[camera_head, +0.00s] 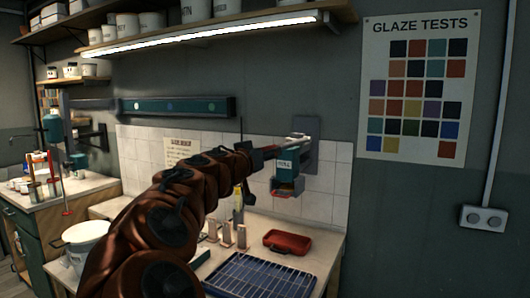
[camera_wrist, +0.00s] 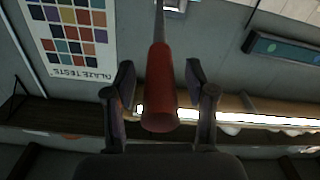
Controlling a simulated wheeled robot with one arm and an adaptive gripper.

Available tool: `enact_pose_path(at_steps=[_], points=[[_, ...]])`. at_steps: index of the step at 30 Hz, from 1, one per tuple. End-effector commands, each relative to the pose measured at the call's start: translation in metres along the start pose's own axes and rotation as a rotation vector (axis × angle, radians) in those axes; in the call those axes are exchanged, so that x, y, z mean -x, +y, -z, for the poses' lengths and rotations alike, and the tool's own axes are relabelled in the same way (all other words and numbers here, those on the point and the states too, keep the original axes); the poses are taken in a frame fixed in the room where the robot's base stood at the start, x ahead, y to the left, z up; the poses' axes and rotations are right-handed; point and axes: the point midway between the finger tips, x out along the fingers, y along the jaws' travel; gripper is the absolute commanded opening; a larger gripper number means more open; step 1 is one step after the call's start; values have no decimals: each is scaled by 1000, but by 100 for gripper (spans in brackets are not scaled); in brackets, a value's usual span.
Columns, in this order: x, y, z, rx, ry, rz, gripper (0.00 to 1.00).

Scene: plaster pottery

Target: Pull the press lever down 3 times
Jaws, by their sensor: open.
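The press lever shows in the wrist view as a red handle (camera_wrist: 160,88) on a thin grey rod. My gripper (camera_wrist: 160,84) is open, with one finger on each side of the handle. Gaps show between the handle and both fingers. In the head view, my gripper (camera_head: 246,152) is at the lever's outer end, where my arm partly hides the handle. The lever's rod (camera_head: 290,144) runs to the press (camera_head: 286,177), a teal body with a white label on a grey wall plate. The lever looks close to level, tilted slightly.
The counter below holds a red tray (camera_head: 287,242), several small upright blocks (camera_head: 226,234) and a blue rack (camera_head: 262,270). A lit shelf (camera_head: 205,36) with containers runs above. A white bucket (camera_head: 86,236) stands at left.

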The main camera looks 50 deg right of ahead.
Motion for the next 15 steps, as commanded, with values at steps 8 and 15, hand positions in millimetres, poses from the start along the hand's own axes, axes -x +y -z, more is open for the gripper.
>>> enact_pose_path(at_steps=[8,15], points=[[0,0,0,0,0,0,51],[0,0,0,0,0,0,26]])
